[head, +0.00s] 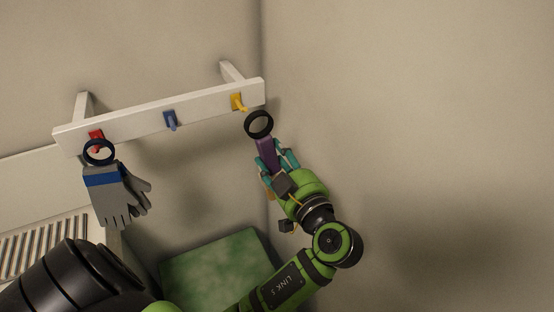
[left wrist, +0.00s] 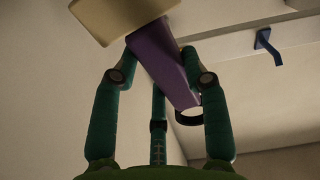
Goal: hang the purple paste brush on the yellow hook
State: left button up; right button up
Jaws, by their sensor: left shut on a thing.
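The purple paste brush (head: 267,151) is held by my left gripper (head: 277,160), with its black hanging ring (head: 258,124) pointing up toward the rack. The yellow hook (head: 238,102) is at the right end of the rack, just up and left of the ring. The ring looks close to the hook tip but not around it; the depth gap is hard to tell. In the left wrist view, the fingers close around the purple handle (left wrist: 158,60), with the tan brush head (left wrist: 118,14) at the top and the ring (left wrist: 190,116) below.
A white wall rack (head: 200,110) carries a blue hook (head: 170,119) and a red hook (head: 96,136). A grey glove (head: 116,195) hangs by its ring at the red hook. A green board (head: 220,268) lies below. The wall right of my arm is clear.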

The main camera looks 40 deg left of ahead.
pick_arm(q)
jog(key=shift+w+a, duration=0.3)
jog(key=shift+a, duration=0.15)
jog(key=shift+w+a+b, duration=0.2)
jog(key=shift+a+b, duration=0.15)
jog(key=shift+a, duration=0.2)
jog(key=shift+w+a+b, duration=0.15)
jog(key=shift+b, duration=0.25)
jog(key=shift+a, duration=0.15)
dwell(0.5)
jog(key=shift+b+x, duration=0.7)
jog(key=shift+x, duration=2.15)
jog(key=shift+f, duration=0.1)
